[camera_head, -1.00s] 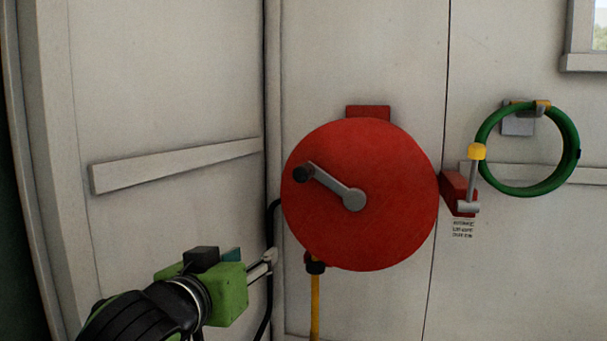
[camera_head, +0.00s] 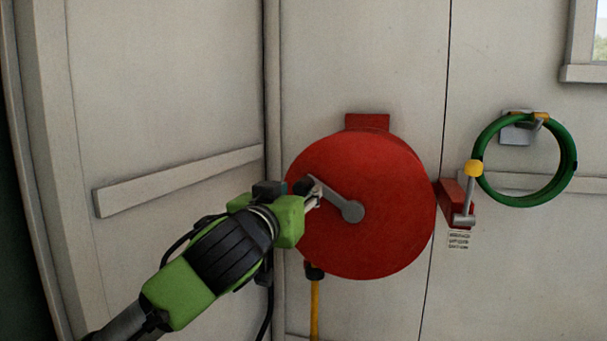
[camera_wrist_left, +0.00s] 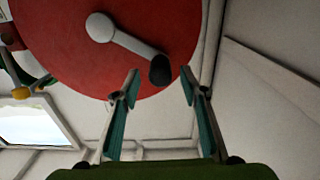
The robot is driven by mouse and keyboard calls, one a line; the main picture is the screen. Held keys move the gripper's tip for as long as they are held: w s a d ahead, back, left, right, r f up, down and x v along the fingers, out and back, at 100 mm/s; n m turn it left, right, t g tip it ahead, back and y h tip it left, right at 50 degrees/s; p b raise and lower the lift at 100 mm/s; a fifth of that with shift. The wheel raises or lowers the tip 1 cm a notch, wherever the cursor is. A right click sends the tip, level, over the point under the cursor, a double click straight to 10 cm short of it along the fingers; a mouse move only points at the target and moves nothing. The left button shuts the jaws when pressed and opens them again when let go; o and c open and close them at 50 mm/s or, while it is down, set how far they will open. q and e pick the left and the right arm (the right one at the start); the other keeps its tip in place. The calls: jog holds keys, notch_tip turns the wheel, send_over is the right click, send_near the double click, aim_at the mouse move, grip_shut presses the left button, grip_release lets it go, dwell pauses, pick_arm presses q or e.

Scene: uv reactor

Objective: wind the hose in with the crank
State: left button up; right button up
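The red hose reel (camera_head: 385,245) is fixed on the pale wall. Its grey crank arm (camera_head: 340,199) points up and left from the hub. The dark crank handle (camera_wrist_left: 160,70) shows in the left wrist view, in line with the gap between my fingertips; I cannot tell if they touch it. My left gripper (camera_head: 315,192) is open at the handle and partly hides it in the head view. A yellow hose (camera_head: 315,308) hangs straight down from a dark fitting under the reel. My right gripper is not in view.
A red box (camera_head: 456,200) with a yellow-knobbed lever (camera_head: 473,170) sits right of the reel. A green hose coil (camera_head: 487,185) hangs on a bracket at the far right. A pale rail (camera_head: 150,183) crosses the left wall. A dark cable runs down the corner.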

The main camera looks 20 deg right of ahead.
pick_arm(q)
jog(key=p+x, duration=0.1)
jog(key=x, duration=0.2)
jog(key=shift+w+r, duration=0.15)
jog(key=shift+w, duration=0.05)
jog(key=shift+w+d+p, duration=0.35)
grip_shut()
